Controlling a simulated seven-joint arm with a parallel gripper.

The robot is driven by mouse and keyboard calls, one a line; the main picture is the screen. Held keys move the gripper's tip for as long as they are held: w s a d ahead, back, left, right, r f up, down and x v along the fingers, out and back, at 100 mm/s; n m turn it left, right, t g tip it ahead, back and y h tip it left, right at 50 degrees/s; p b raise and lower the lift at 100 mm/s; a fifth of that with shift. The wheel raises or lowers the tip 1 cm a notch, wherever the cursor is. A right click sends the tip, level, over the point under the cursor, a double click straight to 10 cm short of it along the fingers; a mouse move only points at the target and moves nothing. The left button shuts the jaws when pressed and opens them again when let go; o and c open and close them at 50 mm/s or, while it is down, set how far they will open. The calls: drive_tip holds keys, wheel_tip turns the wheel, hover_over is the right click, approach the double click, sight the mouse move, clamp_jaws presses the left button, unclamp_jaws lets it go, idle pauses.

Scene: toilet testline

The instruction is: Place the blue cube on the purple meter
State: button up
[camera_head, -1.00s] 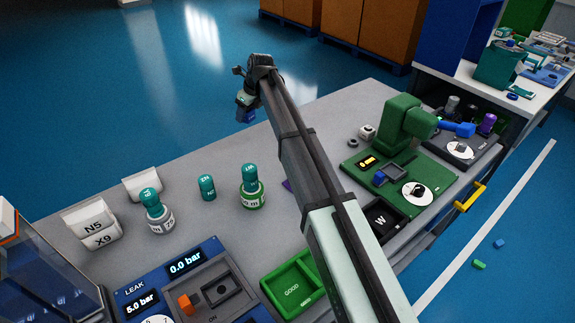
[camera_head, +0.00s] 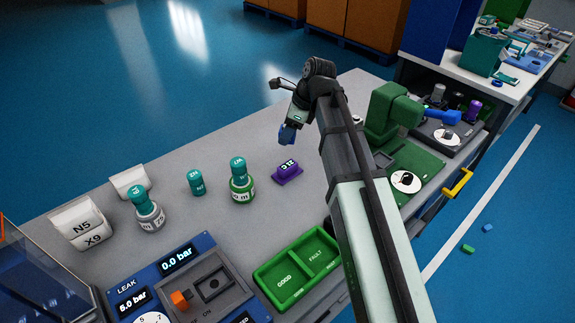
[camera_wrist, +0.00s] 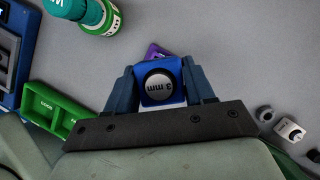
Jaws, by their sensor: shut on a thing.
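My gripper (camera_wrist: 162,85) is shut on the blue cube (camera_wrist: 160,68), with one finger on each side of it in the wrist view. The cube has a round grey face with upside-down lettering that looks like "3 mm". In the head view the blue cube (camera_head: 287,134) hangs at my gripper (camera_head: 290,128), above the table. The purple meter (camera_head: 287,173) lies on the grey table with a small dark display on top. In the head view it appears just below the held cube. In the wrist view only a corner of the purple meter (camera_wrist: 153,50) shows, mostly hidden by the cube.
Teal-capped bottles (camera_head: 242,185) stand left of the meter. A green GOOD/FAULT tray (camera_head: 296,265) and a blue leak tester (camera_head: 180,285) are in front. A green machine (camera_head: 395,115) stands to the right, partly behind my arm. Bare table surrounds the meter.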

sight(283, 165)
drive_tip(key=shift+s+n, duration=0.1)
drive_tip(key=shift+n, duration=0.3)
drive_tip(key=shift+f, duration=5)
drive_tip(key=shift+f, duration=0.15)
drive_tip(key=o, duration=1.1)
drive_tip(key=v, duration=1.2)
drive_tip(key=shift+w, duration=0.25)
